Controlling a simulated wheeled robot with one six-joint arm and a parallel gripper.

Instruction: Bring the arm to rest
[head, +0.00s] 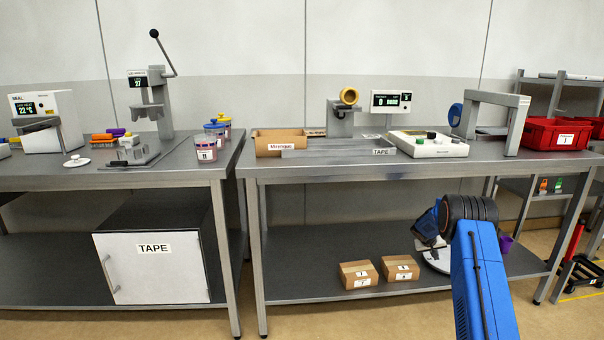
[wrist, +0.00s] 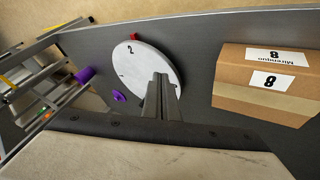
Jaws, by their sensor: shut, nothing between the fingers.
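My arm, blue with a dark ribbed joint, reaches from the lower right of the head view toward the lower shelf of the right table. My gripper (head: 432,245) is in front of that shelf, partly hidden by the arm. In the wrist view my gripper (wrist: 162,82) shows its fingers shut together, with nothing between them. The fingertips overlap a white round disc marked 2 (wrist: 140,55); whether they touch it cannot be told.
A cardboard box (wrist: 265,85) lies right of the fingers. Two boxes (head: 358,274) (head: 400,268) sit on the lower shelf (head: 310,290). The right table (head: 340,170) holds a wooden tray, control box (head: 428,145) and red bin (head: 552,134). A purple thing (wrist: 85,75) is left.

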